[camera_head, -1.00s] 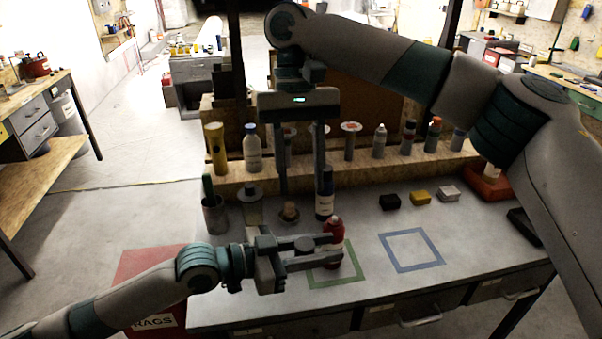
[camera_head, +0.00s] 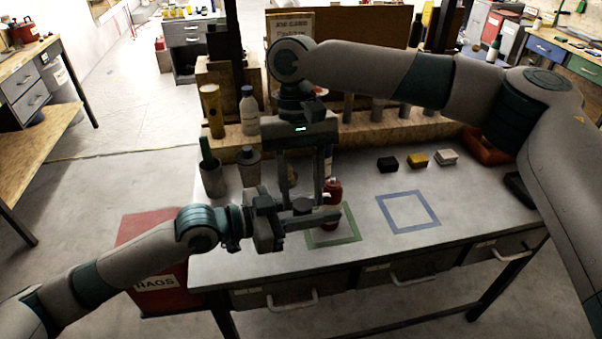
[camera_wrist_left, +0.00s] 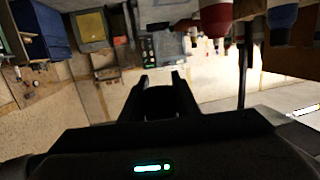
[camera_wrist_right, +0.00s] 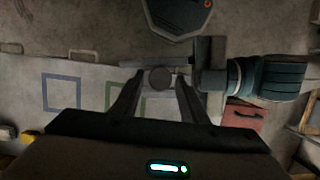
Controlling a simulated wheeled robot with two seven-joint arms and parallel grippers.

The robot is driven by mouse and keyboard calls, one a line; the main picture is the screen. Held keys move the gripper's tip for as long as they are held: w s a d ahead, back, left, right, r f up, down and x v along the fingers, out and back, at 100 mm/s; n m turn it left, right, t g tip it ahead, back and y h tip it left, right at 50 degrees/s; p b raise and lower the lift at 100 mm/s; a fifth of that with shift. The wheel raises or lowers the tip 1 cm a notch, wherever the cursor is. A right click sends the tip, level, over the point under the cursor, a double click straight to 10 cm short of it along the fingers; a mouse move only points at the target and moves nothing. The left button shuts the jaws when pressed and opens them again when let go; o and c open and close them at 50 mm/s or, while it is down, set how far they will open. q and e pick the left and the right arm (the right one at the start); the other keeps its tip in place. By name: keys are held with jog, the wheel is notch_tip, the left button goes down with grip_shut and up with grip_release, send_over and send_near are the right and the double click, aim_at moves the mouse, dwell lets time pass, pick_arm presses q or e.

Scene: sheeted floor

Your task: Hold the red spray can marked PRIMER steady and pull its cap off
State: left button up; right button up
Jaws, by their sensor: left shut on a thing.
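The right wrist view shows the round thing (camera_wrist_right: 160,78) between the open fingers; contact is unclear.
A blue taped square (camera_head: 432,222) is bare on the right. Black, yellow and white blocks (camera_head: 418,160) lie behind it. A cup (camera_head: 213,178) and bottles stand behind my left gripper, before a wooden shelf. A red rags bin (camera_head: 160,300) is at front left.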

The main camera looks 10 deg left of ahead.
jog(key=shift+s+f, duration=0.15)
jog(key=shift+f, duration=0.2)
jog(key=c, duration=0.8)
pick_arm(q)
jog(key=o, duration=1.2)
pick_arm(e)
jog(key=shift+o, duration=0.2)
pick_arm(q)
jog(key=shift+a, duration=0.1)
jog(key=shift+v, duration=5.95)
jog(key=shift+f, duration=0.1)
